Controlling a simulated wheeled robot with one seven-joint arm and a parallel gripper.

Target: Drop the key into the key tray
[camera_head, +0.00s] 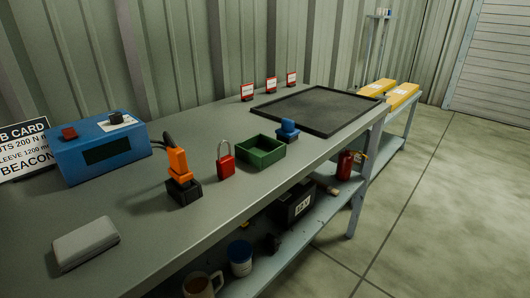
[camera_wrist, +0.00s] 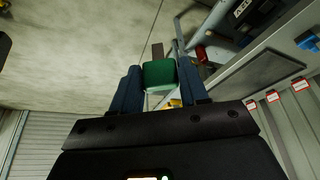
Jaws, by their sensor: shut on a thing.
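My gripper (camera_wrist: 159,82) shows only in the wrist view, its two dark blue fingers shut on a green block-like piece. A narrow brownish part sticks out beyond it; this looks like the key (camera_wrist: 158,74), with the green piece as its head. It is held in the air, with floor behind it in that view. In the head view a small open green tray (camera_head: 261,151), which I take for the key tray, sits on the grey bench near its front edge. Its visible inside looks empty. My gripper and the key do not show in the head view.
A red padlock (camera_head: 225,162) stands left of the green tray and a blue-topped block (camera_head: 288,130) right of it. An orange device (camera_head: 178,165) and a blue box (camera_head: 98,147) stand farther left. A wide black tray (camera_head: 318,109) lies farther back.

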